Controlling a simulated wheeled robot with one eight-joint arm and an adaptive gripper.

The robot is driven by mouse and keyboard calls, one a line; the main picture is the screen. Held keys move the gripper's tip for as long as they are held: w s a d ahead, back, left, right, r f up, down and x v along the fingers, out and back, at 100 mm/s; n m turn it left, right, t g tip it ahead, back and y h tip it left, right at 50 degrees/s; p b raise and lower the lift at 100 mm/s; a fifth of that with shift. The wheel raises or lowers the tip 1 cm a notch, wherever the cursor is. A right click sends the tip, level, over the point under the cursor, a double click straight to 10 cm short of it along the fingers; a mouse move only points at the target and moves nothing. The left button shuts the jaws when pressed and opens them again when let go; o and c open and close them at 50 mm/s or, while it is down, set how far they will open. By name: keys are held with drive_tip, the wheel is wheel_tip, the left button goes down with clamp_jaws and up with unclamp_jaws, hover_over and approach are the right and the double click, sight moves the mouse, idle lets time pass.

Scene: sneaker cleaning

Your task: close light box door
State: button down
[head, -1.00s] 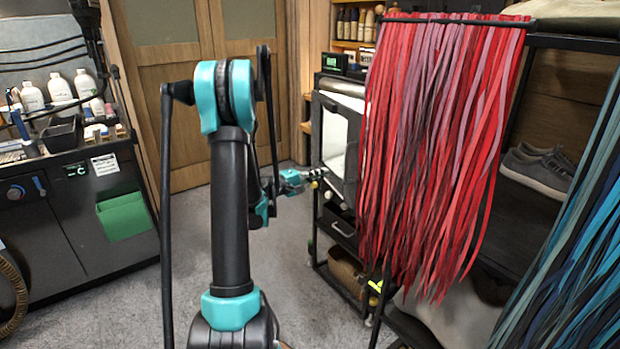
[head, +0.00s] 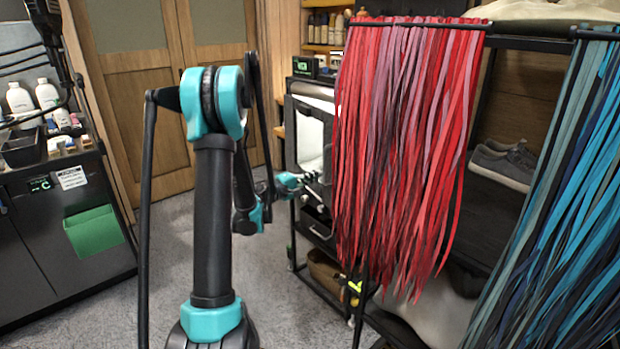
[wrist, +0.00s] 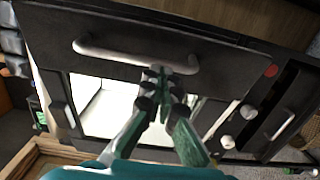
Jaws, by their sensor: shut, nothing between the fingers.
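The light box (head: 311,101) stands on a dark rack right of my arm, with a pale interior. Red laces hide its right part. In the wrist view its dark door panel (wrist: 215,45) fills the top, with a pale bar handle (wrist: 110,51). The bright white interior (wrist: 108,108) shows below the handle. How far the door stands open I cannot tell. My gripper (wrist: 161,82) is shut and empty, its fingertips close to the handle's lower edge. Contact is unclear. In the head view my gripper (head: 312,178) is small, in front of the box's lower part.
Hanging red laces (head: 405,140) and blue laces (head: 560,190) crowd the right side. A drawer with a pale handle (wrist: 283,125) is at right in the wrist view. A dark cabinet with a green bin (head: 93,231) stands at left. Grey floor (head: 180,240) is free between.

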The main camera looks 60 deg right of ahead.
drive_tip(key=s+d, duration=0.4)
drive_tip(key=d, duration=0.4)
drive_tip(key=shift+s, duration=0.35)
